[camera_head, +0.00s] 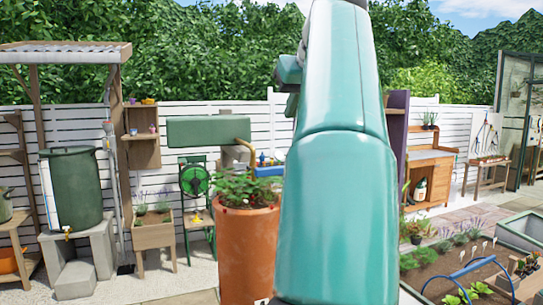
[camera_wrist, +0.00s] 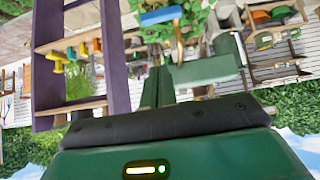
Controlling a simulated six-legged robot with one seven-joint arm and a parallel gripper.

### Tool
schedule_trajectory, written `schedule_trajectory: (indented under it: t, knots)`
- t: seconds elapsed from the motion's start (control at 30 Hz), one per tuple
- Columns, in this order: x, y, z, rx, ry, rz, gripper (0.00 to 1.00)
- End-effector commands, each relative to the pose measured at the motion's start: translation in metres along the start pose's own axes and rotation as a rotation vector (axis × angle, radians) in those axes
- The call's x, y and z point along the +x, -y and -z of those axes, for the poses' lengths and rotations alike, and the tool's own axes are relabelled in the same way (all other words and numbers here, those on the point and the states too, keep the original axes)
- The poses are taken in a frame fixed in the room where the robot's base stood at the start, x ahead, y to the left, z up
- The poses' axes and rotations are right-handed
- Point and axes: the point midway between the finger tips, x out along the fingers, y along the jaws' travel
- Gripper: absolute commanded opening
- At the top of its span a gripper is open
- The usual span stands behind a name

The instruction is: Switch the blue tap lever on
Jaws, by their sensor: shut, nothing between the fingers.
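My gripper (camera_wrist: 158,76) is shut and empty, apart from these parts. In the head view my teal arm hides it.
A terracotta pot (camera_head: 248,250) with a leafy plant stands in front of the blue part. A green barrel (camera_head: 72,190) sits on blocks at the left. A purple shelf frame (camera_wrist: 116,55) shows left in the wrist view. A raised bed (camera_head: 450,275) lies at right.

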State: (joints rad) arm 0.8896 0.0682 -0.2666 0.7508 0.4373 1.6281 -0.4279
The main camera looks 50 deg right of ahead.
Motion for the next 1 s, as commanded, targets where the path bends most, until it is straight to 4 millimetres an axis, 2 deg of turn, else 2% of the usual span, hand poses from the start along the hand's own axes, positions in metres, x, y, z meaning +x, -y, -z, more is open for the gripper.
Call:
schedule_trajectory:
  t: [0.23,0.37,0.57,0.9,1.0]
  knots:
    - [0.001,-0.002,-0.001,0.001,0.002,0.001,0.00]
    - [0.009,-0.002,-0.001,0.002,0.004,0.003,0.00]
    - [0.041,0.000,0.000,0.001,0.004,0.004,0.00]
    - [0.107,0.002,-0.001,0.002,0.004,0.003,0.00]
    - [0.114,0.002,-0.011,0.002,0.003,0.003,0.00]
